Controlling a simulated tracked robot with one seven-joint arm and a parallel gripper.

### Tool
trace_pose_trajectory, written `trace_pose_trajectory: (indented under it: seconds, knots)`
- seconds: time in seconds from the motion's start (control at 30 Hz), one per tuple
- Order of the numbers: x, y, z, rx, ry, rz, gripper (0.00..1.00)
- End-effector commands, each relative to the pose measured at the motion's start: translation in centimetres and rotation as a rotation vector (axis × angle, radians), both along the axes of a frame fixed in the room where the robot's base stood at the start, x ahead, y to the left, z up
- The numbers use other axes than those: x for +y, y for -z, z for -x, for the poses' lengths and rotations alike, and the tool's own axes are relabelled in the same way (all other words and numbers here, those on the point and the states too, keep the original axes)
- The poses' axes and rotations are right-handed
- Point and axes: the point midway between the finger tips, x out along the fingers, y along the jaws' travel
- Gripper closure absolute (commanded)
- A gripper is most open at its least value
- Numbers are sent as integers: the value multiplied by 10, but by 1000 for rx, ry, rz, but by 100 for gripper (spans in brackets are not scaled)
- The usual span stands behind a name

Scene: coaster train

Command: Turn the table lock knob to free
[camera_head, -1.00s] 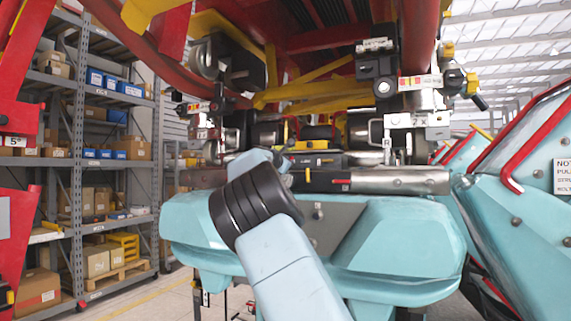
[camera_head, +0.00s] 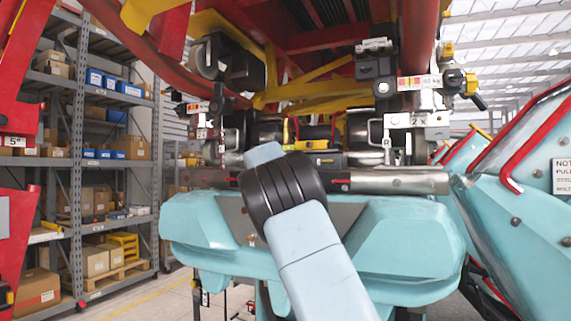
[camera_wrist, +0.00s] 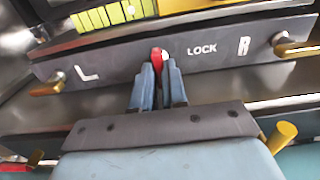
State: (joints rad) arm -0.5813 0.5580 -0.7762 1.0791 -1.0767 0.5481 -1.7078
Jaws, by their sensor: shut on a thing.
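In the wrist view, the red table lock knob (camera_wrist: 157,53) sits on a dark grey panel (camera_wrist: 120,60) marked L, LOCK and R. The word LOCK is to the right of the knob. My gripper (camera_wrist: 159,69) has its two blue-grey fingers closed on the knob from either side, with the red tip showing between them. The fingers hide the lower part of the knob, so its exact setting is hard to tell. In the head view my own arm hides the gripper and the knob.
Brass pins stick out at the panel's left end (camera_wrist: 46,88) and right end (camera_wrist: 297,50). A yellow-green block (camera_wrist: 110,14) lies beyond the panel. In the head view, a teal car body (camera_head: 410,240) stands in front, under red and yellow framework. Shelving (camera_head: 100,150) stands at left.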

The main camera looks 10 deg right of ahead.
Motion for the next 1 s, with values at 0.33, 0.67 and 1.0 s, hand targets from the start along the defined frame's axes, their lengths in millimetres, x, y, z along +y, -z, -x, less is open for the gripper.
trace_pose_trajectory:
  seconds: [0.33,0.67,1.0]
  knots:
    - [2,-1,0,4,-5,11,100]
    - [2,-1,0,3,-4,10,68]
    - [2,-1,1,5,-3,9,62]
